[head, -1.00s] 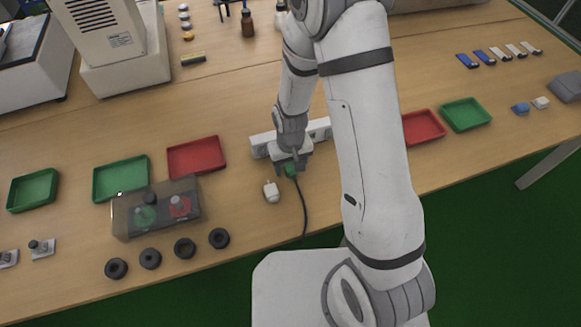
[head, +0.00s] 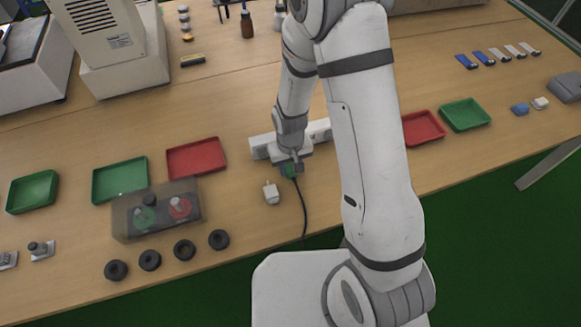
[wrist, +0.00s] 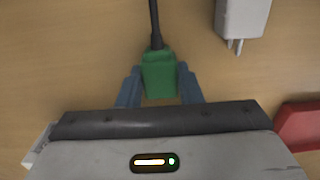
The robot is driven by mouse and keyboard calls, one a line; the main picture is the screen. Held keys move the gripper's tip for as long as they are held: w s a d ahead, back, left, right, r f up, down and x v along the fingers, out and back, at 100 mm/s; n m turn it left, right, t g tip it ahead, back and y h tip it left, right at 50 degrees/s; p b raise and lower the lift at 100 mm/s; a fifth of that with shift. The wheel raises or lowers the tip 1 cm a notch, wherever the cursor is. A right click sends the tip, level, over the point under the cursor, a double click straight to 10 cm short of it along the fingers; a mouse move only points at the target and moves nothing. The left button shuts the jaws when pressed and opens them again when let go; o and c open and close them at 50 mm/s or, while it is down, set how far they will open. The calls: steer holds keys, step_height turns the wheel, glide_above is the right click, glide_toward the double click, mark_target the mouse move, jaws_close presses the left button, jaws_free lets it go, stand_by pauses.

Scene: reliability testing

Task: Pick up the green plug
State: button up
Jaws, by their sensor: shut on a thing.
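The green plug (wrist: 159,73) sits between the two blue-grey fingers of my gripper (wrist: 159,92) in the wrist view, with its black cable (wrist: 154,22) leading away. In the head view the green plug (head: 290,171) shows just below my gripper (head: 291,167), partly hidden by it. The cable (head: 302,210) runs down to the table's front edge. My gripper is shut on the plug, low at the table; I cannot tell whether the plug touches the surface.
A white adapter (head: 271,193) lies just left of the plug. A white power strip (head: 320,130) lies right behind my gripper. Red trays (head: 196,157) (head: 423,127) stand to either side. A control box (head: 157,208) and several dark rings (head: 184,249) are at left.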

mark_target(290, 167)
steer(key=shift+r, duration=0.15)
step_height(290, 167, up, 10)
stand_by(0.4)
steer(key=shift+f, duration=0.2)
